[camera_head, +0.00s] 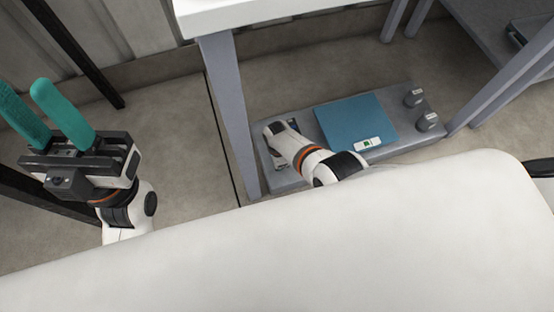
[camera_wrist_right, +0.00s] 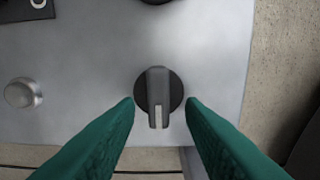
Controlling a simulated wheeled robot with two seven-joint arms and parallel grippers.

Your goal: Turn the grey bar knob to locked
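The grey bar knob (camera_wrist_right: 157,97) sits on a round black base on a light grey panel (camera_wrist_right: 95,65) in the right wrist view. Its bar runs up and down the picture, with a white mark at the lower end. My right gripper (camera_wrist_right: 160,108) is open, with one green finger on each side of the knob and a gap on both sides. In the head view the right arm reaches down to the left end of the grey panel (camera_head: 300,175), and the arm hides the knob. My left gripper (camera_head: 25,88) is open and empty, away from the panel.
A silver round button (camera_wrist_right: 22,94) is left of the knob. A black label (camera_wrist_right: 25,10) is at the upper left. A table leg (camera_head: 228,110) stands near the right arm.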

